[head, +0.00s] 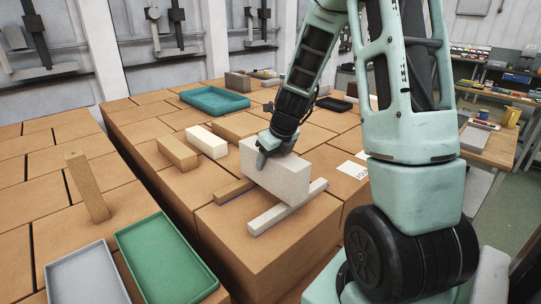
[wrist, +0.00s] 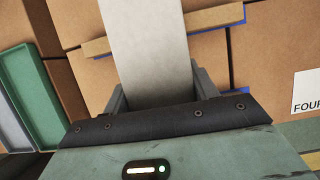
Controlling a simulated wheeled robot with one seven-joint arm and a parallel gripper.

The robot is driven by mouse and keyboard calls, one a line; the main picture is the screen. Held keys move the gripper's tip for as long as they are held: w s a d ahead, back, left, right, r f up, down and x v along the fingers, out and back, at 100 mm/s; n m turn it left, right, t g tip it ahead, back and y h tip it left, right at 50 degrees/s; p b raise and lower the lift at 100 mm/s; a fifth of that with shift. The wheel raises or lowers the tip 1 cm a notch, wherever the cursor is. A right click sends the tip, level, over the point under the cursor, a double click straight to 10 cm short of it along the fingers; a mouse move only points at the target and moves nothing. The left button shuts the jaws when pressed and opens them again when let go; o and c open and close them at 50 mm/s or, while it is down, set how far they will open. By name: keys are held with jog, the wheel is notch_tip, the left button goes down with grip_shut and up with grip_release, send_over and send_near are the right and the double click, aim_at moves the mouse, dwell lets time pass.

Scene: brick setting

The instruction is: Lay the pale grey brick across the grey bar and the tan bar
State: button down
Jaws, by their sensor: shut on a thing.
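The pale grey brick (head: 280,178) is a large block gripped from above by my gripper (head: 270,150). My gripper also shows in the wrist view (wrist: 160,96), with one finger on each side of the brick (wrist: 155,45). The brick spans the grey bar (head: 264,221) and the tan bar (head: 232,191), roughly crosswise. Its lower edge is at or just above the grey bar; I cannot tell whether it touches. The tan bar shows on both sides of the brick in the wrist view (wrist: 215,20). The brick hides the middle of both bars.
A tan block (head: 177,153) and a cream block (head: 206,142) lie behind to the left. A teal tray (head: 215,100) is farther back. A green tray (head: 165,262), a grey tray (head: 88,277) and an upright wooden post (head: 87,187) are at left, across a gap.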

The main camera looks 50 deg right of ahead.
jog(key=shift+f+b, duration=0.45)
jog(key=shift+c, duration=2.2)
grip_release()
jog(key=shift+r, duration=0.1)
